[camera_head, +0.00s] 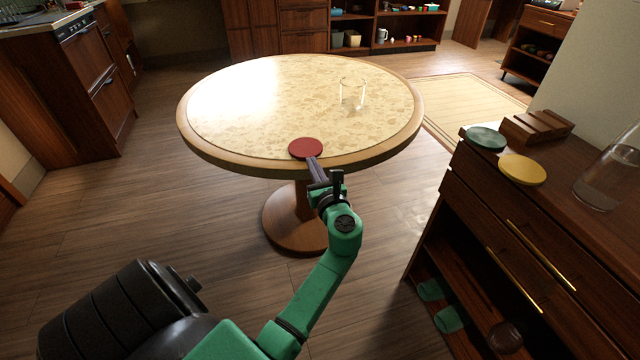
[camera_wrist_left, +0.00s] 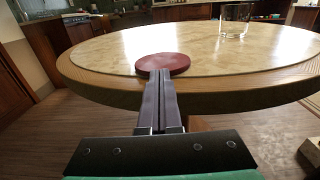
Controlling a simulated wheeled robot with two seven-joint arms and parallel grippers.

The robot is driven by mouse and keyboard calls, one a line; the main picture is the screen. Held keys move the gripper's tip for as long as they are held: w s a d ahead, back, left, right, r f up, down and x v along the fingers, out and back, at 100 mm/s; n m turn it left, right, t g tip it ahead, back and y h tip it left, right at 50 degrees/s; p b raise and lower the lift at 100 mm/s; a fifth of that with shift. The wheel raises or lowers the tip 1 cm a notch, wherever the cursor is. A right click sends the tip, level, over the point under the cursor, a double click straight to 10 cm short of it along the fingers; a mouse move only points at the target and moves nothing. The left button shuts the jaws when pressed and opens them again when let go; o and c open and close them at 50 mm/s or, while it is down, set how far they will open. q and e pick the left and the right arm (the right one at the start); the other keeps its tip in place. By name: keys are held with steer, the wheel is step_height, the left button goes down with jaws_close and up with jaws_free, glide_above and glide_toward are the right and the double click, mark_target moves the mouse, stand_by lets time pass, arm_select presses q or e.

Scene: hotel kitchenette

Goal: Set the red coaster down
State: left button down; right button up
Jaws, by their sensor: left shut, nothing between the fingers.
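The red coaster (camera_head: 305,148) is a flat disc at the near edge of the round table (camera_head: 250,95), over the pale top and wooden rim. It also shows in the left wrist view (camera_wrist_left: 163,63). My left gripper (camera_head: 312,162) reaches in from the near side, with its fingertips at the coaster's near edge. In the left wrist view its two fingers (camera_wrist_left: 159,80) are pressed together with nothing between them. I cannot tell whether the tips touch the coaster. My right gripper is not in view.
A clear glass (camera_head: 352,93) stands on the table's right half; the rest of the top is bare. At right, a dark cabinet (camera_head: 480,205) holds a green coaster (camera_head: 486,138), a yellow coaster (camera_head: 522,170), a slatted wooden holder (camera_head: 537,127) and a glass vessel (camera_head: 610,178).

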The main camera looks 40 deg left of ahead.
mark_target(305, 149)
arm_select(q)
steer(key=shift+w+a, duration=0.2)
steer(key=shift+a, duration=0.15)
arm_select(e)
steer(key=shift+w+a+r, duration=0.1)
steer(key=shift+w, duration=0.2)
arm_select(q)
steer(key=shift+w+a+r, duration=0.1)
steer(key=shift+w+a, duration=0.15)
steer(key=shift+a, duration=0.05)
steer(key=x, duration=0.6)
steer(key=shift+a+p, duration=0.15)
steer(key=shift+p, duration=0.15)
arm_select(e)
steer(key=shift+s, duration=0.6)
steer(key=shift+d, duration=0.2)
